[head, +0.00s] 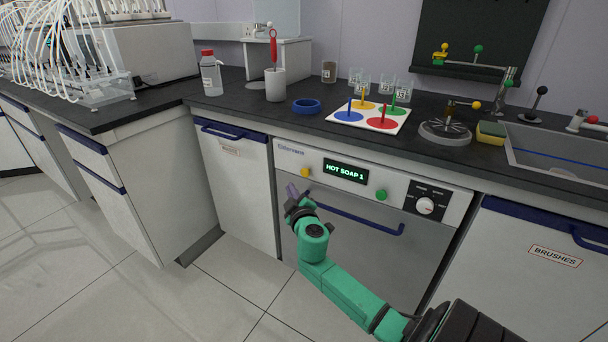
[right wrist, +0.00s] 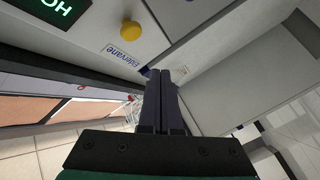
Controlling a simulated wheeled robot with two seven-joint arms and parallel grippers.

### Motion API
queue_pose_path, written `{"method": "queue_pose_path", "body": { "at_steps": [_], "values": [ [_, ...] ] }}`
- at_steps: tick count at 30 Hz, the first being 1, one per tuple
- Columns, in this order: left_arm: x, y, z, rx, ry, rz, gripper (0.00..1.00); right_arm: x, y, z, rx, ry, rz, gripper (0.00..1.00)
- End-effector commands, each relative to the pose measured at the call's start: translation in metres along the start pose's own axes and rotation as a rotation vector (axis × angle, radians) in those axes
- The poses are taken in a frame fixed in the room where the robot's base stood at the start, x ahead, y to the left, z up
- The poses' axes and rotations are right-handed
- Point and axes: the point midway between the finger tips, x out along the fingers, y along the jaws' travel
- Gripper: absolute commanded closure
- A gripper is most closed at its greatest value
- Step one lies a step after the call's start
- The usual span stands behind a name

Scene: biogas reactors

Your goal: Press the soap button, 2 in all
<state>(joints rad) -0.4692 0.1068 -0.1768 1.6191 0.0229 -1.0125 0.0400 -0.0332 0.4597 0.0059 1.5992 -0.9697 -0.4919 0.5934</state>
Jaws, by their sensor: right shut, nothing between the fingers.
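The dishwasher front (head: 350,240) carries a dark display (head: 346,171) with green text reading "HOT SOAP 1". A yellow button (head: 305,172) is left of the display and a green button (head: 381,195) is right of it. No label telling which is the soap button is readable. My right gripper (head: 292,190) is shut and empty, just below and left of the yellow button in the head view. In the right wrist view its closed fingers (right wrist: 161,75) point at the panel, apart from the yellow button (right wrist: 130,30). My left gripper is not in view.
A dial (head: 426,206) is at the panel's right, and a blue handle (head: 358,222) runs below the panel. On the dark counter are a blue ring (head: 306,106), a peg board (head: 342,122) and a sponge (head: 491,132). Floor left of the dishwasher is clear.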

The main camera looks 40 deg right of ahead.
Motion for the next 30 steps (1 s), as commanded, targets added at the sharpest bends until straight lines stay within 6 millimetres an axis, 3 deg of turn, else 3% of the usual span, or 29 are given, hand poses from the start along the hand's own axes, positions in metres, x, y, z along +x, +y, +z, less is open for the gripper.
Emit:
{"method": "queue_pose_path", "body": {
  "at_steps": [24,27,30],
  "values": [
    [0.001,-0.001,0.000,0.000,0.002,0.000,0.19,0.000,-0.001,0.000,-0.011,0.002,0.002,1.00],
    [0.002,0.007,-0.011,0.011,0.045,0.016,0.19,-0.002,-0.007,0.001,-0.128,0.022,0.031,1.00],
    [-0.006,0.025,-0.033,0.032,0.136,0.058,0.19,-0.007,-0.016,-0.003,-0.407,0.053,0.102,1.00]
  ]
}}
